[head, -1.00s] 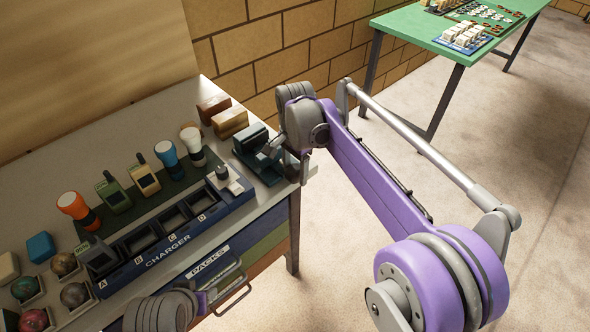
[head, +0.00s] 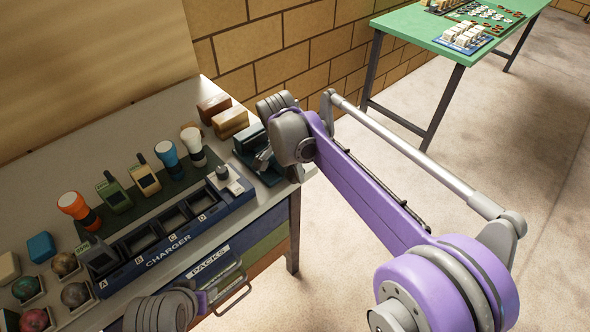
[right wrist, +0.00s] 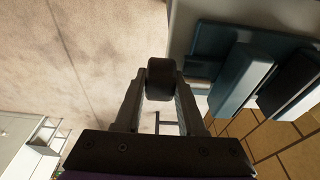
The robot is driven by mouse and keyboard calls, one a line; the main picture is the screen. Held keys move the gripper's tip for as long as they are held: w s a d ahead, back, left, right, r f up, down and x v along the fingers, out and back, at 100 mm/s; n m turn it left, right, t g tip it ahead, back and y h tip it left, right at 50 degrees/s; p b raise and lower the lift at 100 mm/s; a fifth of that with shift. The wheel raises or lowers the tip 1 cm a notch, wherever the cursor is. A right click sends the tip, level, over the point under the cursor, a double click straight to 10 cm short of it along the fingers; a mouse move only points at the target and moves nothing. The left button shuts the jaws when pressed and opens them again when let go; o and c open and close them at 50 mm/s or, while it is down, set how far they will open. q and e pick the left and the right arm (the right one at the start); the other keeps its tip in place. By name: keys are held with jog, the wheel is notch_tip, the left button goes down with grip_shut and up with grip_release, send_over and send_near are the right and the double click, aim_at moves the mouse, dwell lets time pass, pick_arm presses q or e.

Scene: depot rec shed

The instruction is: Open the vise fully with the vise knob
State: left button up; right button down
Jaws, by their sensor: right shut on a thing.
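The vise (head: 248,143) is a small dark teal block-like tool at the right end of the workbench in the head view. In the right wrist view its teal jaws (right wrist: 238,78) lie to the right, with a dark gap between them. The vise knob (right wrist: 165,74) is a dark, rounded piece between my right fingertips. My right gripper (right wrist: 162,95) is shut on it; in the head view the gripper (head: 264,158) is small and partly hidden by its wrist. Part of my left arm shows at the bottom left of the head view, but its fingers do not.
The workbench holds a blue charger (head: 168,238), several torches and radios, and brown blocks (head: 229,121) behind the vise. A drawer handle (head: 234,298) sticks out below. A brick wall stands behind. A green table (head: 455,35) is far right, with open floor between.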

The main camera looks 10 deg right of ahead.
jog(key=shift+s+a+f+t+h, duration=0.1)
jog(key=shift+a+t+h, duration=0.05)
jog(key=shift+t+h, duration=0.7)
jog(key=shift+s+a+t+h, duration=0.1)
jog(key=shift+t+h, duration=0.45)
jog(key=shift+h, duration=0.5)
jog(key=c, duration=0.5)
grip_release()
jog(key=v, duration=1)
jog(key=shift+s+a+r, duration=0.15)
jog(key=shift+a+r, duration=0.05)
jog(key=shift+r, duration=0.05)
